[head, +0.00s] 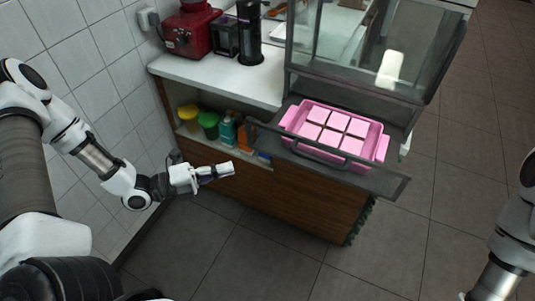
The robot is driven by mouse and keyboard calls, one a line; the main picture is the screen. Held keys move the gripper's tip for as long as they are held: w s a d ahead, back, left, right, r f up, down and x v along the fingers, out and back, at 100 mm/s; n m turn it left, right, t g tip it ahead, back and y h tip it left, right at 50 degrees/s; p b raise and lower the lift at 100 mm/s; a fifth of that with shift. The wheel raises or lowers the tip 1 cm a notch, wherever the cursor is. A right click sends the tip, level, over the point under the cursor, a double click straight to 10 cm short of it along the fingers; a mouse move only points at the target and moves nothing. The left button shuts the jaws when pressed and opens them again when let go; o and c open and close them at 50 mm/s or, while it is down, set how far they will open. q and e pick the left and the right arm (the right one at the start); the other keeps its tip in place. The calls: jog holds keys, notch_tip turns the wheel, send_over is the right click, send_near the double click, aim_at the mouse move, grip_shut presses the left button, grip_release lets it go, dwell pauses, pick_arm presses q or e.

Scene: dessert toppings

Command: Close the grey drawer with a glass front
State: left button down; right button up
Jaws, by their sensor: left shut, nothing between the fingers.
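The grey drawer with a glass front (390,184) is pulled out under the glass display case, at the right end of the counter. Its dark handle runs along the front panel. My left gripper (231,170) is shut and empty. It shows left of the drawer, in front of the cabinet, with its fingers pointing right. It appears apart from the drawer front. My right arm shows at the lower right edge, but its gripper is out of view.
A glass display case (350,45) stands above the drawer. Bottles and jars, including a green-lidded one (208,121), stand on the open shelf left of the drawer. A red appliance (190,33) stands on the white counter (215,75). The tiled floor (250,245) in front is clear.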

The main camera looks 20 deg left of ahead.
aim_at(280, 147)
pick_arm(q)
jog(key=x, duration=0.4)
jog(key=w+a+x, duration=0.1)
jog(key=x, duration=0.6)
jog(key=shift+w+r, duration=0.1)
jog(key=shift+w, duration=0.6)
pick_arm(e)
jog(key=shift+d+f, duration=0.1)
jog(key=shift+f, duration=0.05)
